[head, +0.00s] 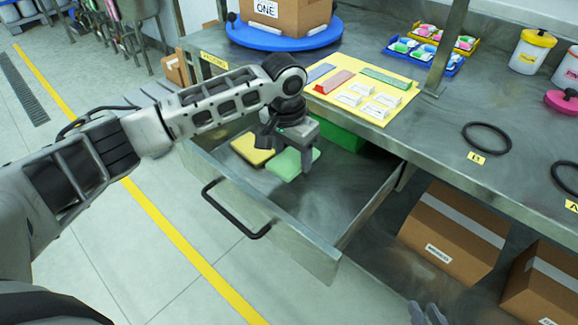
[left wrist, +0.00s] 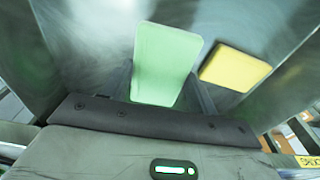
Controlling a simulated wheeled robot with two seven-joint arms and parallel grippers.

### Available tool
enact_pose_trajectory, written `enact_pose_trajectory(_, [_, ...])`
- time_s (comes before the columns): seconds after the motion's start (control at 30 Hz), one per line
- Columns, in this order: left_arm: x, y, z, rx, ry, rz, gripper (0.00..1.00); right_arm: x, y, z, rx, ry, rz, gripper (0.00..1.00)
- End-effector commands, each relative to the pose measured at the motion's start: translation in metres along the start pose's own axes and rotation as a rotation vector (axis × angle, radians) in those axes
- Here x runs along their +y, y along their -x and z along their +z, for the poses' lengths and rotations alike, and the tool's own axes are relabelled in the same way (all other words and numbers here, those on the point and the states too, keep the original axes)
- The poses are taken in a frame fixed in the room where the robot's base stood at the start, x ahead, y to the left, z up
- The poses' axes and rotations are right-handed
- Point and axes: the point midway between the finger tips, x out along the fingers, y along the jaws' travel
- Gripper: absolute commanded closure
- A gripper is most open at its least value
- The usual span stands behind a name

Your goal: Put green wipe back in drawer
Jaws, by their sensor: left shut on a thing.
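The green wipe (head: 287,165) is a flat pale green pad inside the open drawer (head: 330,262). It also shows in the left wrist view (left wrist: 166,62), between the finger bases. My left gripper (head: 304,162) reaches down into the drawer and is shut on the green wipe at its right side. Whether the wipe touches the drawer floor I cannot tell. A yellow wipe (head: 253,149) lies beside it in the drawer and also shows in the left wrist view (left wrist: 235,68). My right gripper (head: 428,313) is at the bottom edge of the head view, its fingers apart and empty.
A green block or box (head: 340,134) is at the drawer's back, partly under the counter. The black drawer handle (head: 235,212) faces the floor aisle. On the counter are a yellow mat (head: 366,83) with cards and a blue turntable (head: 284,35). Cardboard boxes (head: 455,232) stand below right.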

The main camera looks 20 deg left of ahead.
Motion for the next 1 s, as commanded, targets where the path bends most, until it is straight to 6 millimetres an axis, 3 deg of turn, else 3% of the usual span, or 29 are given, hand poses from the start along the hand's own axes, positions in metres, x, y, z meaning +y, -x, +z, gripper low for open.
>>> enact_pose_trajectory(0.27, [-0.014, -0.018, -0.002, -0.001, 0.002, 0.0, 0.59, 0.0, -0.001, 0.004, 0.001, 0.002, -0.001, 0.8])
enact_pose_trajectory(0.47, [-0.013, -0.047, 0.002, -0.001, -0.001, 0.0, 0.59, 0.0, -0.002, 0.007, 0.004, 0.008, -0.003, 0.8])
enact_pose_trajectory(0.83, [-0.013, -0.05, 0.002, 0.0, 0.0, 0.001, 0.59, -0.001, 0.001, 0.001, 0.013, 0.009, -0.005, 0.8])
enact_pose_trajectory(0.87, [-0.013, -0.05, 0.002, 0.0, 0.0, 0.001, 0.36, -0.001, 0.0, 0.001, 0.012, 0.009, -0.005, 0.8])
enact_pose_trajectory(0.9, [-0.013, -0.05, 0.002, 0.001, -0.001, 0.001, 0.24, -0.001, 0.0, 0.001, 0.012, 0.009, -0.005, 0.8])
enact_pose_trajectory(0.93, [-0.013, -0.05, 0.002, 0.001, -0.001, 0.001, 0.19, -0.001, 0.0, 0.002, 0.012, 0.009, -0.005, 0.8])
enact_pose_trajectory(1.0, [-0.013, -0.05, 0.002, 0.001, -0.001, 0.0, 0.19, -0.001, 0.0, 0.003, 0.01, 0.008, -0.005, 0.8])
